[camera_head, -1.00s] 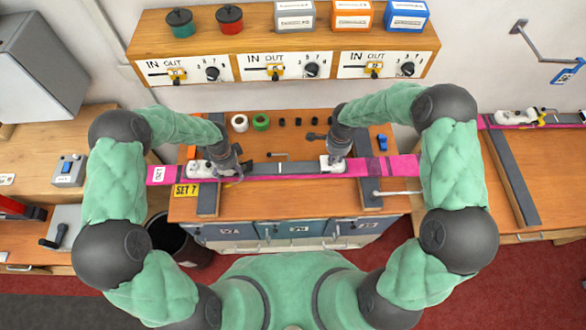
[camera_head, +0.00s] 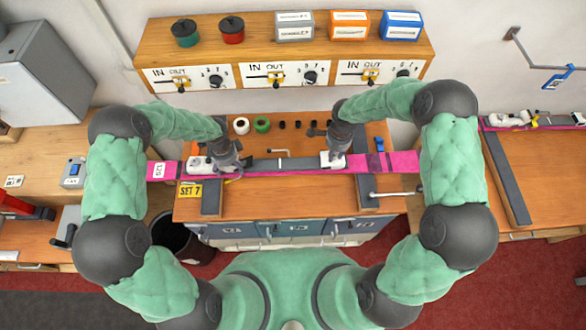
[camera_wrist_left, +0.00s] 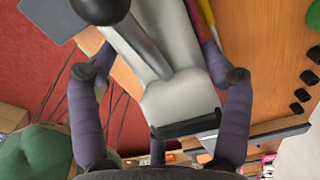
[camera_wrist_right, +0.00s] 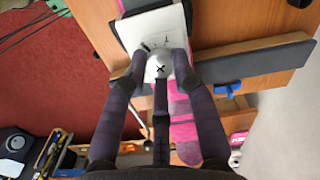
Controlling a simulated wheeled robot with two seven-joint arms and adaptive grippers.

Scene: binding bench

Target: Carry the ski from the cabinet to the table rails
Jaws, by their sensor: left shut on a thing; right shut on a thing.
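The pink and dark ski (camera_head: 402,162) lies crosswise over the middle table (camera_head: 290,199), above its two dark rails, left (camera_head: 211,202) and right (camera_head: 368,188). I cannot tell if it touches them. My left gripper (camera_head: 228,160) is shut on the ski's left binding; the left wrist view shows its fingers around the pale binding part (camera_wrist_left: 180,98). My right gripper (camera_head: 335,155) is shut on the white right binding, and its fingers close around that part (camera_wrist_right: 158,64) in the right wrist view. The fingers hide parts of both bindings.
Another ski (camera_head: 500,122) lies on the right bench beside a dark rail (camera_head: 508,180). A yellow SET 7 label (camera_head: 190,191) is at the table's left front. White and green rolls (camera_head: 262,125) stand behind the ski. A black bin (camera_head: 180,240) stands on the floor at left.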

